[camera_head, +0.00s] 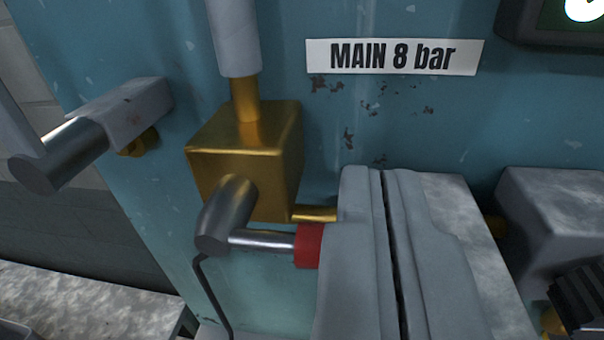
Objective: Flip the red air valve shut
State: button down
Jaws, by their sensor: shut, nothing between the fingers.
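The red air valve has a brass cube body (245,155) on a teal panel, left of centre. A dark metal stem (225,215) sticks out from its front. A thin silver lever (262,240) runs from the stem roughly level to the right and bears a red sleeve (309,246). My gripper (380,185) is shut and empty, with a thin dark seam between its grey fingers. Its left finger is right beside the red sleeve and hides the sleeve's right end. I cannot tell whether they touch.
A grey pipe (234,38) enters the valve from above. A "MAIN 8 bar" label (393,56) is on the panel. A grey fitting with a metal cylinder (60,155) juts out at left. A grey block (555,205) and dark ribbed part (585,295) are at right.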

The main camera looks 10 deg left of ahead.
jog(key=s+r, duration=0.1)
jog(key=s, duration=0.9)
jog(key=shift+r, duration=0.4)
jog(key=shift+s, duration=0.1)
